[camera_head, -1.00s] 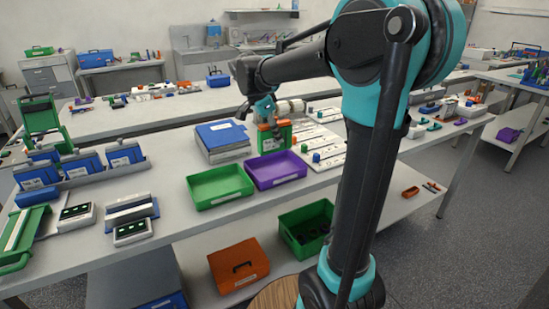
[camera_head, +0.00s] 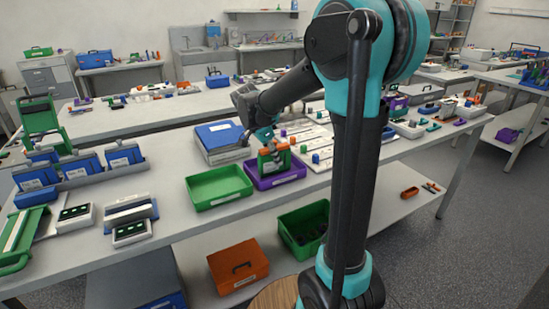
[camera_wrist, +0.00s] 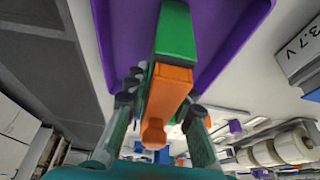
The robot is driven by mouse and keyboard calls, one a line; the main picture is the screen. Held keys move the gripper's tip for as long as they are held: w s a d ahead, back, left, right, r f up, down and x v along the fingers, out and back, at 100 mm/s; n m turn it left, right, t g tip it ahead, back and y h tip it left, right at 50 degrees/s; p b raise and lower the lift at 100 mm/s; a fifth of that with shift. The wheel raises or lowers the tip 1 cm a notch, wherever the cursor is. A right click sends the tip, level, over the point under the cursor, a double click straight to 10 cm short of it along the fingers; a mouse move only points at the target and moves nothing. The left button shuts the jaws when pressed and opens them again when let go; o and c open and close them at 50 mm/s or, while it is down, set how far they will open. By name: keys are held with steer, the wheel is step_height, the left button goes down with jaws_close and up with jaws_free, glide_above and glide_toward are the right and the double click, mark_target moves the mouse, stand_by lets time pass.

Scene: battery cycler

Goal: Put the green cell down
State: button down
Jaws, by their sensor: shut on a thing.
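The green cell (camera_head: 266,165) has a green body and an orange top. My gripper (camera_head: 271,146) is shut on it near the orange end and holds it roughly upright over the purple tray (camera_head: 279,182). In the wrist view the cell (camera_wrist: 177,32) points away from my gripper (camera_wrist: 162,98) towards the purple tray floor (camera_wrist: 222,35), with its orange end (camera_wrist: 170,84) between the fingers. Whether the cell's lower end touches the tray floor cannot be told.
A green tray (camera_head: 219,199) stands left of the purple one. A white board with coloured pegs (camera_head: 320,170) lies to the right. Bare bench shows left of the green tray.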

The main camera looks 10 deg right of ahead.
steer(key=c, duration=1.3)
jaws_free()
steer(key=shift+f, duration=0.1)
steer(key=v, duration=1.2)
steer(key=shift+s, duration=0.15)
